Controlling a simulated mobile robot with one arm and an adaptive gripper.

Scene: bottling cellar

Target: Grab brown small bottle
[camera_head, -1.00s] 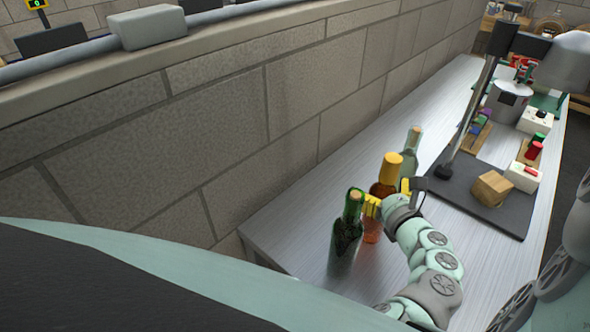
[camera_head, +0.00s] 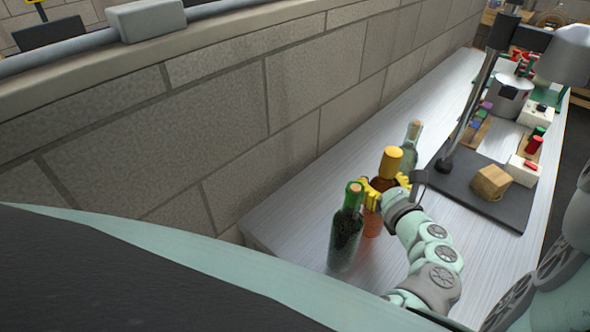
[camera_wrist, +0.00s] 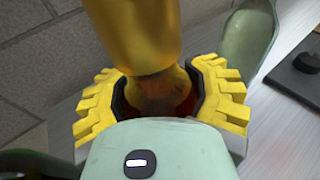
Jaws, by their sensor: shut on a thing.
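The brown small bottle (camera_head: 383,187) stands upright on the bench, with a yellow-gold cap and a brown, reddish body. My gripper (camera_head: 372,192) has yellow fingers and is shut around the bottle's upper part, below the cap. In the wrist view the gold cap (camera_wrist: 133,40) fills the upper middle, with my gripper's fingers (camera_wrist: 160,98) on both sides of the brown neck (camera_wrist: 158,92). The bottle's base is partly hidden behind the green bottle and my arm.
A dark green corked bottle (camera_head: 346,232) stands close in front and left. A pale clear-green bottle (camera_head: 410,148) stands just behind. A dark base plate (camera_head: 447,178) with a post and a wooden block (camera_head: 492,182) lie to the right. A stone wall (camera_head: 230,120) borders the bench.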

